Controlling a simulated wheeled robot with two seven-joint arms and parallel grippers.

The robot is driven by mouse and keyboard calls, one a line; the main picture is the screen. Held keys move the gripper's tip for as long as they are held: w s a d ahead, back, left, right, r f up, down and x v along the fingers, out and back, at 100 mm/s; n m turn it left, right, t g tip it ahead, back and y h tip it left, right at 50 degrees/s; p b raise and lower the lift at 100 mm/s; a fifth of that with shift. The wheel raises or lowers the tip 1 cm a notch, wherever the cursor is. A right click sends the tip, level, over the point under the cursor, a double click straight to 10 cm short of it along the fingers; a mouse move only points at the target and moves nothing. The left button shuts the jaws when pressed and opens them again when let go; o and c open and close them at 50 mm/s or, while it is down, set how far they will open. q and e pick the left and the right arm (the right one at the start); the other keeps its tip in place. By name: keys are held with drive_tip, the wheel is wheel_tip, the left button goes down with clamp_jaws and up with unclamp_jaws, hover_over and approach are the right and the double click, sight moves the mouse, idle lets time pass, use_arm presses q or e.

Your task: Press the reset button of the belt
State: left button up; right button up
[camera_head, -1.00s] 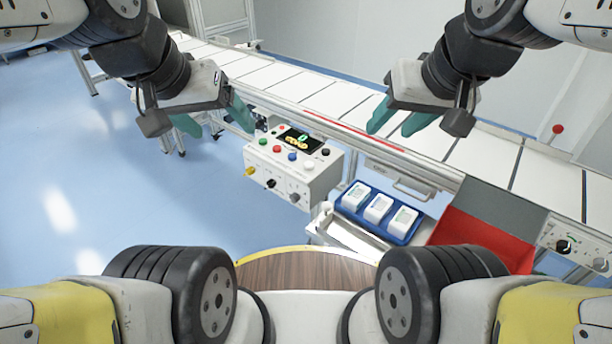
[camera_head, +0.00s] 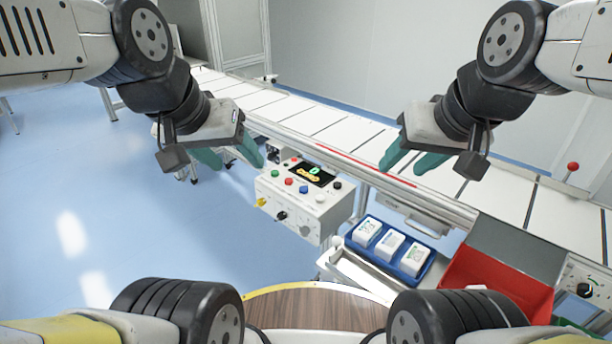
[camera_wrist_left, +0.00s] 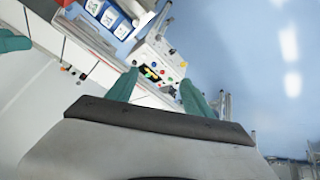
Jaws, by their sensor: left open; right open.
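The control box (camera_head: 290,212) of the belt is white, with several coloured buttons, a small dark display and knobs on its front. Its top carries a green button (camera_head: 275,174), a red button (camera_head: 288,182) and a blue button (camera_head: 303,190); I cannot read which is labelled reset. My left gripper (camera_head: 236,160) is open and empty, up and to the left of the box. In the left wrist view the box (camera_wrist_left: 160,62) shows beyond the open fingers (camera_wrist_left: 158,92). My right gripper (camera_head: 408,164) is open and empty, above the belt to the right of the box.
The white conveyor belt (camera_head: 330,124) runs behind the box. A blue tray (camera_head: 377,259) with white packs and a red bin (camera_head: 497,290) stand to the right. A wooden round top (camera_head: 320,312) is at the front. Blue floor is free at the left.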

use_arm(q)
clamp_jaws()
idle(1.4)
